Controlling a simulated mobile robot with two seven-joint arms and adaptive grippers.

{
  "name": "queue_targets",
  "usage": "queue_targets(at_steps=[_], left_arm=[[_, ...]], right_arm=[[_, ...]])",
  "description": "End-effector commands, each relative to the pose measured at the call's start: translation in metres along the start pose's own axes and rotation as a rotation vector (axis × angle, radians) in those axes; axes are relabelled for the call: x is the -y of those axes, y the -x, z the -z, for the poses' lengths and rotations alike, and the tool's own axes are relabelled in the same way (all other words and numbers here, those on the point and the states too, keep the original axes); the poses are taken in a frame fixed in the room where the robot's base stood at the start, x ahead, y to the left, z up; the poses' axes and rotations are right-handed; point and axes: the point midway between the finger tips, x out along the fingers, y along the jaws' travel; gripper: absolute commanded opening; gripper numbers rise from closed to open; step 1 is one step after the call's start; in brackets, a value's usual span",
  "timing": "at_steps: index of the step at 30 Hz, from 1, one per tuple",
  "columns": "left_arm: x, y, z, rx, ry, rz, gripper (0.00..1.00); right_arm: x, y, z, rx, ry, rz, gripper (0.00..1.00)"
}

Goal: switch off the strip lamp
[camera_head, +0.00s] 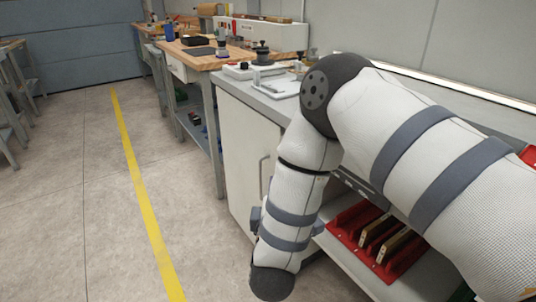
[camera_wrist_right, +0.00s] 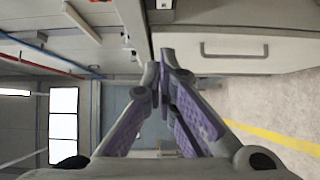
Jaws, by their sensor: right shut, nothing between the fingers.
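A long bright white strip (camera_head: 470,90) runs along the foot of the grey wall behind the bench at the upper right of the head view; it may be the strip lamp. My arm crosses in front of part of it. I cannot make out a switch on it. My right gripper (camera_wrist_right: 172,62) is shut and empty in the right wrist view, its fingertips in front of the pale cabinet edge. In the head view my arm hides this gripper. My left gripper is in neither view.
A white cabinet (camera_head: 243,160) with a handle stands below the bench; its handle (camera_wrist_right: 235,50) shows in the wrist view. A red rack (camera_head: 375,240) sits on a low shelf. A wooden-topped bench (camera_head: 205,60) stands farther back.

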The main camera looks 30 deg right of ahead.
Motion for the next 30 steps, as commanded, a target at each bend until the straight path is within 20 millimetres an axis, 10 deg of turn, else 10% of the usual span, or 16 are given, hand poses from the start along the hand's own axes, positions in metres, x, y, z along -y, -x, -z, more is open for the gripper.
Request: queue_targets(at_steps=[11,30], left_arm=[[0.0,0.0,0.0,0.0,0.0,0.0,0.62],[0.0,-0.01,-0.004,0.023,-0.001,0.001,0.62]], right_arm=[[-0.002,-0.004,-0.001,0.004,0.005,-0.005,0.0],[-0.003,-0.119,-0.019,0.005,0.003,-0.006,0.0]])
